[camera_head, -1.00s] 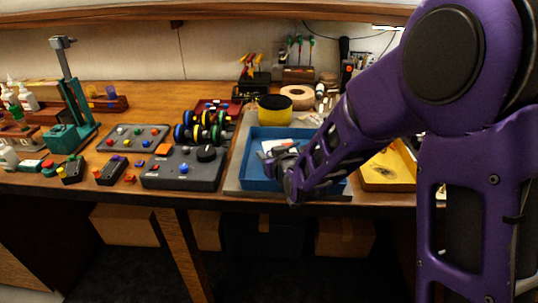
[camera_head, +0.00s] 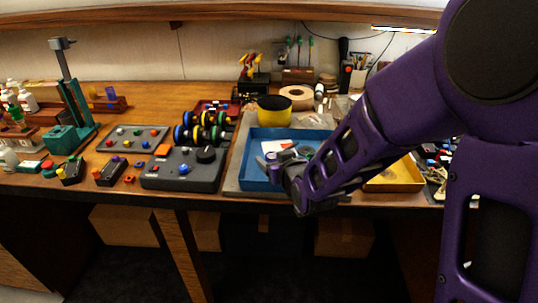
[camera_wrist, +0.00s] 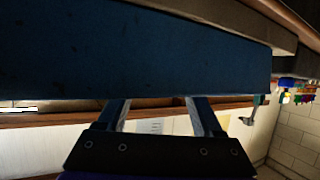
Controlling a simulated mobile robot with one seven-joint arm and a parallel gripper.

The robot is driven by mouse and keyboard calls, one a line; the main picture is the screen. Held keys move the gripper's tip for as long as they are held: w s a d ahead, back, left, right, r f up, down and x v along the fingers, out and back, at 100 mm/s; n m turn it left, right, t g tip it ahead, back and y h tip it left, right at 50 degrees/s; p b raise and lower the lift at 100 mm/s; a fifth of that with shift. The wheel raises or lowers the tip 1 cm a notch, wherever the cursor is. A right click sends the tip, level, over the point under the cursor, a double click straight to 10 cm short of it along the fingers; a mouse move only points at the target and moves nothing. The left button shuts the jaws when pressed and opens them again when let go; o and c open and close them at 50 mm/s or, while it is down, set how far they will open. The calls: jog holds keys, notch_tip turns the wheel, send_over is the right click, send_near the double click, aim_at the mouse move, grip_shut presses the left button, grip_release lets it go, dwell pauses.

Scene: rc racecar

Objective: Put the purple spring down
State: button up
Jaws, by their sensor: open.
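My gripper (camera_head: 280,168) is at the front part of the blue tray (camera_head: 262,133), low over its near edge in the head view. In the wrist view my gripper (camera_wrist: 158,102) shows two fingers set well apart with nothing visible between them. A large dark blue surface (camera_wrist: 130,50), which looks like the tray's wall, fills the upper part of that view just beyond the fingertips. I cannot make out a purple spring for sure in either view. My purple arm hides part of the tray's right side.
A white card (camera_head: 270,147) lies in the tray. A yellow tray (camera_head: 392,182) stands to the right, partly behind my arm. A grey control box (camera_head: 178,176) is to the left. A yellow-and-black round container (camera_head: 274,110) and a tape roll (camera_head: 297,97) stand behind.

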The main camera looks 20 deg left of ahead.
jog(key=v, duration=0.8)
jog(key=shift+f, duration=0.1)
jog(key=shift+w, duration=0.1)
